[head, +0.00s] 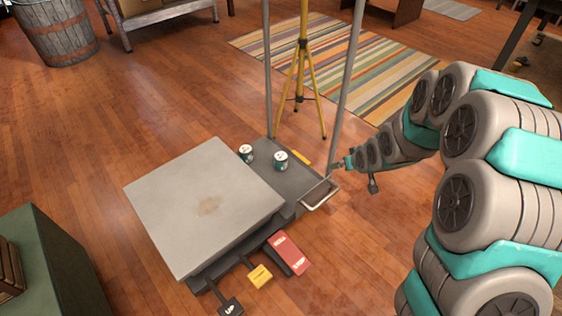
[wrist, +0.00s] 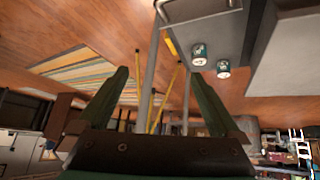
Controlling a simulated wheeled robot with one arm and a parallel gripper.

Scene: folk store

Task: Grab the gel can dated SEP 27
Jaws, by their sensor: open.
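Two small white-and-green cans stand upright on a dark grey platform. The left can (head: 246,152) is close to the large grey plate, and the right can (head: 281,160) is nearer my arm. Both also show in the wrist view, one (wrist: 199,55) beside the other (wrist: 223,69). Their dates are too small to read, so I cannot tell which is dated SEP 27. My gripper (head: 357,172) is to the right of the cans, apart from them. In the wrist view my gripper (wrist: 160,95) has its two fingers spread wide with nothing between them.
The dark platform (head: 297,190) has a metal handle (head: 320,195) at its right. The raised grey plate (head: 175,225) fills its left. Red (head: 288,252) and yellow (head: 260,276) pedals stick out in front. Grey poles (head: 349,75) and a yellow tripod (head: 300,75) stand behind.

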